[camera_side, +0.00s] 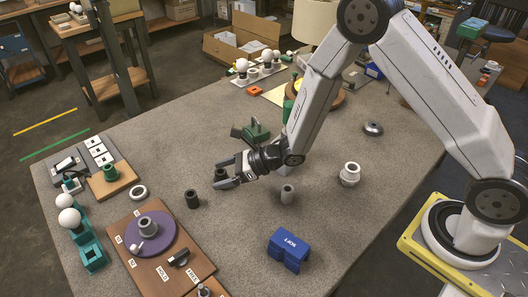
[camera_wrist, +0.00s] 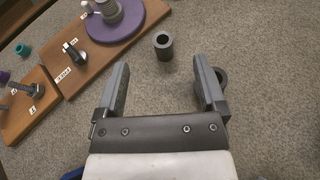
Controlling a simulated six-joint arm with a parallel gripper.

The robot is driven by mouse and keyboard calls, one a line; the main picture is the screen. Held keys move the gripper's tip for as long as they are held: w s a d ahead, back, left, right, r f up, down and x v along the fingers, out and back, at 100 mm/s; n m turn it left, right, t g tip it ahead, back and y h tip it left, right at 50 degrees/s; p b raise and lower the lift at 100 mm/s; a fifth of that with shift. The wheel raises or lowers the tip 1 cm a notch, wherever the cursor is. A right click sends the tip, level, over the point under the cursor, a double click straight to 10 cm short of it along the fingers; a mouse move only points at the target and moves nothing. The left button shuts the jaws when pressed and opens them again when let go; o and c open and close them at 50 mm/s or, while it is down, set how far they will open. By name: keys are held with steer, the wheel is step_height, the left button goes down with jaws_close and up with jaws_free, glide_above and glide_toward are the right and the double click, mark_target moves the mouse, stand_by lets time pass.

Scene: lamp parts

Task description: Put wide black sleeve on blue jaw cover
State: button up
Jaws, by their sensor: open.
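Two black sleeves stand on the grey table: one black sleeve (camera_side: 192,199) apart from my gripper, and another (camera_side: 220,174) by my fingertips. I cannot tell for sure which is the wide one. In the wrist view the first sleeve (camera_wrist: 163,45) stands clear beyond the fingertips. The second (camera_wrist: 223,76) shows at the right finger's outer side, partly hidden by it. My gripper (camera_side: 221,174) is open and seems empty, low over the table; it also shows in the wrist view (camera_wrist: 159,62). The blue jaw cover (camera_side: 289,248) sits at the table's front, apart from my gripper.
A wooden board with a purple disc (camera_side: 163,237) and stacked grey rings lies front left. A grey cylinder (camera_side: 287,194) and a white fitting (camera_side: 350,174) stand right of my gripper. The table between gripper and jaw cover is mostly clear.

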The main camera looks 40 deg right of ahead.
glide_toward(191, 194)
steer(key=a, duration=0.1)
steer(key=w+a, duration=0.2)
steer(key=shift+w+f+m+t+h, duration=0.1)
steer(key=shift+f+m+t+h, duration=0.25)
steer(key=shift+m+t+h, duration=0.05)
steer(key=shift+f, duration=0.6)
steer(key=shift+a, duration=0.1)
steer(key=shift+x, duration=1.25)
steer(key=shift+w, duration=0.1)
steer(key=shift+x, duration=2.55)
